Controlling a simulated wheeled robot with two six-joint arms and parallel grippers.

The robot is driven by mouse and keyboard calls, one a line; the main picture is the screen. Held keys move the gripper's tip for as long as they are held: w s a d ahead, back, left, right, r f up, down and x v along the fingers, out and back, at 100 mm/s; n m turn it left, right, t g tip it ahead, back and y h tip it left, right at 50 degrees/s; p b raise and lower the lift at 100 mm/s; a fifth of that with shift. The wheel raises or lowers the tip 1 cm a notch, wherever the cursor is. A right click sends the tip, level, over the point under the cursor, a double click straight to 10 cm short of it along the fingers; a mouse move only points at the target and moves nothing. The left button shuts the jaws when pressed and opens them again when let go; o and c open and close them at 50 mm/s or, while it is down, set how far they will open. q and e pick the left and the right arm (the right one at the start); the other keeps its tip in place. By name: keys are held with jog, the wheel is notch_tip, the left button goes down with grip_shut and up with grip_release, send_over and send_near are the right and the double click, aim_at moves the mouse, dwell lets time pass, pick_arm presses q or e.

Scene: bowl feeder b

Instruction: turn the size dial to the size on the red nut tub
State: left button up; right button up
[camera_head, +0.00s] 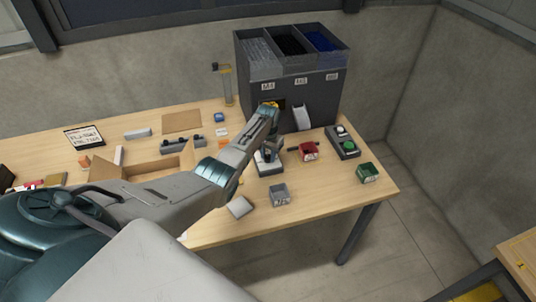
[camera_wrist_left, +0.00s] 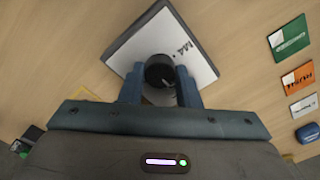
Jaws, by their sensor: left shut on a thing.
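The size dial's black knob (camera_wrist_left: 159,70) sits on a white plate (camera_wrist_left: 200,69) in the left wrist view, where an "M4" mark shows beside it. My left gripper (camera_wrist_left: 159,80) is shut on the knob, one blue finger on each side. In the head view my left gripper (camera_head: 267,154) reaches down over the dial unit (camera_head: 271,170) and hides most of it. The red nut tub (camera_head: 308,151) stands just right of the dial unit. Its label is too small to read. My right gripper is not in view.
A dark feeder (camera_head: 300,95) with three bins stands behind. A grey tub (camera_head: 279,195) is in front, a green tub (camera_head: 368,173) near the right edge. A button box (camera_head: 343,141) stands right of the red tub. An open carton (camera_head: 150,168) lies left.

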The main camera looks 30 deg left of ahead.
aim_at(268, 156)
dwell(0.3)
pick_arm(q)
jog(key=o, duration=1)
jog(key=shift+c, duration=0.2)
notch_tip(268, 156, up, 11)
jog(key=b, duration=0.2)
jog(key=shift+f, duration=0.1)
